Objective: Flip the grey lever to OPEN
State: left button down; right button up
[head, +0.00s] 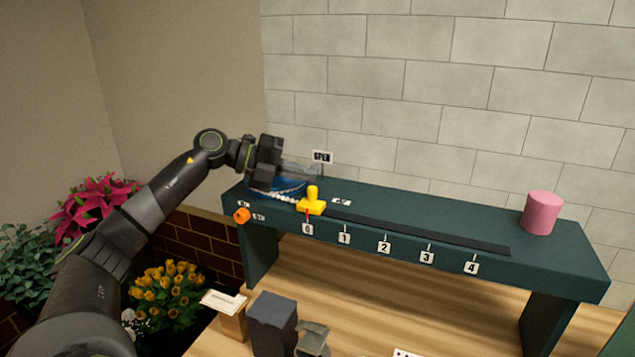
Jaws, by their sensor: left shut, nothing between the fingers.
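My left gripper (264,178) is shut and empty, above the shelf's left end. It is left of the sign, at a blue dish-like thing (290,186) with a pale beaded rim. A clear greyish shape (302,170) shows between the gripper and the sign. Whether the gripper touches any of these cannot be told. My right gripper is not in view.
A yellow slider knob (312,201) stands at mark 0 of a dark slot. An orange knob (241,215) is on the shelf's front left. A pink cylinder (541,212) stands at the right end. A dark grey block (272,325) stands on the wooden table below.

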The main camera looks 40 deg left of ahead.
pick_arm(q)
jog(key=shift+a, duration=0.25)
jog(key=shift+w, duration=0.1)
jog(key=shift+r+p, duration=0.6)
jog(key=shift+r, duration=0.2)
